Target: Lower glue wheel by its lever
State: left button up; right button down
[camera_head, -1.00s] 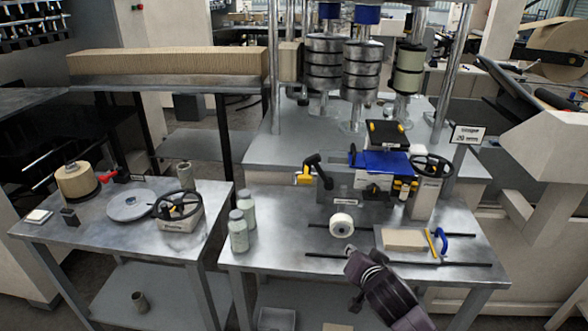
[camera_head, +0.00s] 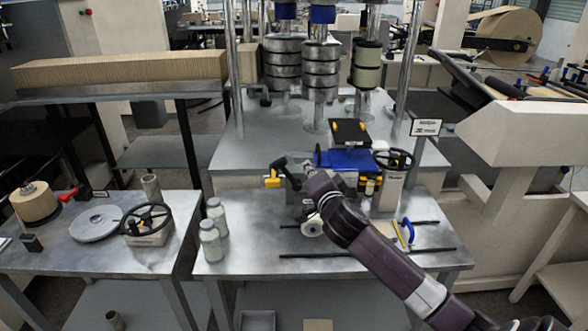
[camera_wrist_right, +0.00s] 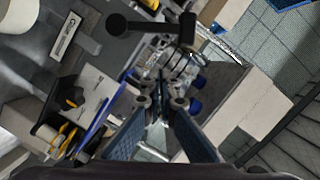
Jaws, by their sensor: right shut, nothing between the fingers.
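The black lever (camera_head: 279,164) stands tilted on the machine at the back of the right-hand table, beside a yellow part (camera_head: 272,181). In the right wrist view the lever (camera_wrist_right: 150,24) shows as a dark bar with a round knob, ahead of the fingers. My right gripper (camera_head: 306,166) is at the lever's right; whether it touches is unclear. In the wrist view its fingers (camera_wrist_right: 164,103) are shut with nothing held. A white wheel (camera_head: 311,229) sits below my forearm, partly hidden by it. My left gripper is not in view.
A blue tray (camera_head: 345,159) and a black handwheel (camera_head: 394,160) lie close to the right of my gripper. Two bottles (camera_head: 210,240) stand at the table's left edge. Thin dark rails (camera_head: 350,255) cross the table front. The table's left middle is clear.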

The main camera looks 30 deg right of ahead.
aim_at(286, 172)
jog(key=shift+w+a+f+p, duration=0.4)
jog(key=shift+w+a+f, duration=0.2)
jog(key=shift+w, duration=0.25)
jog(key=shift+w+a+f+p, duration=0.35)
jog(key=shift+w+a+f, duration=0.25)
jog(key=shift+w, duration=0.25)
jog(key=shift+d, duration=0.1)
jog(key=shift+w+a+n, duration=0.2)
jog(key=shift+a+n, duration=0.15)
jog(key=shift+n, duration=0.15)
jog(key=shift+w+a+f+n+g, duration=0.2)
jog(key=shift+a+n+g, duration=0.1)
jog(key=shift+n, duration=0.2)
jog(key=shift+w+a+f+n+g, duration=0.1)
jog(key=shift+w+a+n+g, duration=0.15)
jog(key=shift+n, duration=0.25)
jog(key=shift+w+a+f+n+h, duration=0.25)
jog(key=shift+a+n+h, duration=0.25)
jog(key=shift+n, duration=0.4)
